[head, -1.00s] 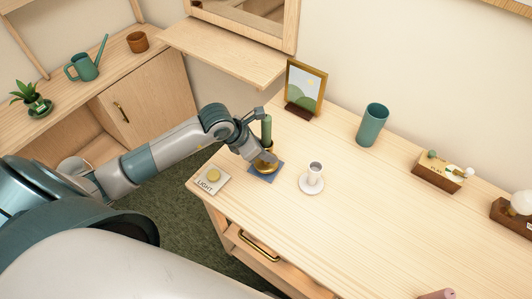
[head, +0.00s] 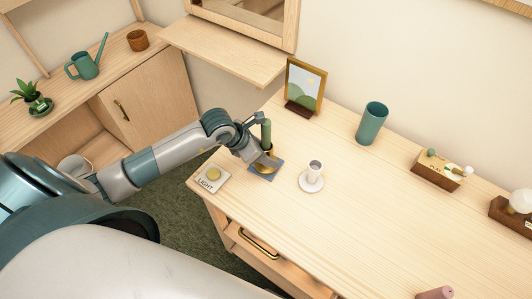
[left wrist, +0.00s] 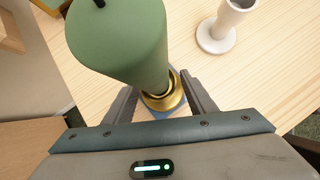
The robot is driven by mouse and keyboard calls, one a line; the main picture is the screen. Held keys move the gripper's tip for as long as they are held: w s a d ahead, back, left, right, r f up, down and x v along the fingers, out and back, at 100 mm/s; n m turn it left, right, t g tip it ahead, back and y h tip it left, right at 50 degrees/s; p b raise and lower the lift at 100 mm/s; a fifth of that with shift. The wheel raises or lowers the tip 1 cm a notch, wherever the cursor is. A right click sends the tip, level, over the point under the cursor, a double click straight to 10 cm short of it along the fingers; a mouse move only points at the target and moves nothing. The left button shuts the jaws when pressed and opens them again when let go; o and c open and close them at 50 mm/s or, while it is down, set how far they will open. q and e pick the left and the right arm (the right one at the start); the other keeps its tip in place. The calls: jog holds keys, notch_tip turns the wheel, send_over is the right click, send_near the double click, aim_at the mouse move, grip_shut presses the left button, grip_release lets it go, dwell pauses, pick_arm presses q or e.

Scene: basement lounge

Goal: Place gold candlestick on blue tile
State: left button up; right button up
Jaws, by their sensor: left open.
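The gold candlestick (head: 266,164) with a green candle (head: 266,131) stands upright on the blue tile (head: 257,172) at the table's left end. In the left wrist view, the green candle (left wrist: 120,45) fills the top, with the candlestick's gold part (left wrist: 163,99) below it and a little of the blue tile (left wrist: 158,114) showing. My left gripper (head: 262,155) is open, with its fingers on either side of the candlestick; I cannot tell whether they touch it. My right gripper is not in view.
A white candlestick (head: 312,179) stands close to the right of the tile. A light switch plate (head: 211,178) lies at the left corner. A framed picture (head: 304,88) and a green cup (head: 371,123) stand behind. The table's middle front is clear.

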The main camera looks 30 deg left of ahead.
pick_arm(q)
jog(key=shift+r, duration=0.15)
jog(key=shift+a+r, duration=0.1)
jog(key=b+v, duration=0.3)
jog(key=v, duration=0.8)
jog(key=shift+s+r, duration=0.25)
dwell(0.5)
